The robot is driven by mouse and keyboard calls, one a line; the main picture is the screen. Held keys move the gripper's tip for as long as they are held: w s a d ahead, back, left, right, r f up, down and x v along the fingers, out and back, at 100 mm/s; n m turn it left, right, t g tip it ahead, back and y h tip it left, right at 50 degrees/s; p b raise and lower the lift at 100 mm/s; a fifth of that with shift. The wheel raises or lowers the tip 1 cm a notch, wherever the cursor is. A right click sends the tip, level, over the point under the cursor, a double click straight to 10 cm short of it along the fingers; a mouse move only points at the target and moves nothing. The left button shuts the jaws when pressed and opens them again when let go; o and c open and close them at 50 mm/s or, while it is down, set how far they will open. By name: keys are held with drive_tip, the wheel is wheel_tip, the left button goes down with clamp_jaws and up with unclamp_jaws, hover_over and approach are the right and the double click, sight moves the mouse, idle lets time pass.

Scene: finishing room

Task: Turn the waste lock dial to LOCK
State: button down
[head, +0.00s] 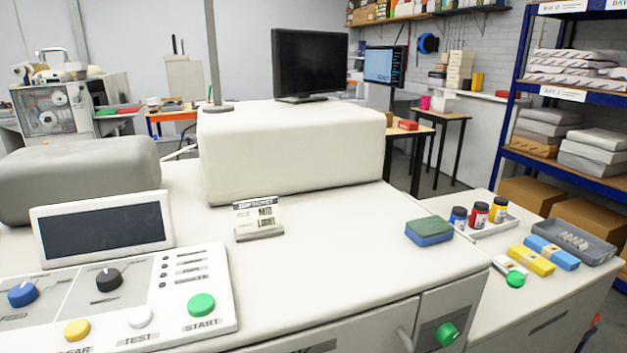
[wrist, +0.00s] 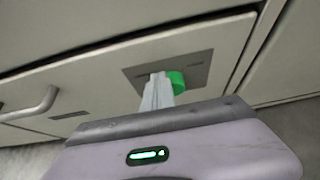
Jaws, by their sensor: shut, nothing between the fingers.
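The waste lock dial appears to be the green knob (head: 447,334) on the front of the white cabinet, at the lower right of the head view. In the wrist view the green dial (wrist: 178,81) sits on a dark grey plate (wrist: 202,69). The plate's small markings are too blurred to read, so I cannot tell the dial's setting. My gripper (wrist: 158,80) is shut and empty, its pale fingers together in front of the dial and covering its left part. I cannot tell whether they touch it. My gripper does not show in the head view.
A bar handle (wrist: 32,103) sticks out of the cabinet front left of the dial in the wrist view. Above are the white worktop (head: 330,260), a green-and-blue sponge (head: 429,232) and a control panel with a green START button (head: 201,305). A side table at right holds bottles.

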drive_tip(key=shift+d, duration=0.25)
drive_tip(key=shift+w+d, duration=0.25)
drive_tip(key=shift+d, duration=0.3)
drive_tip(key=shift+w+d, duration=0.2)
drive_tip(key=shift+d, duration=0.35)
idle(0.3)
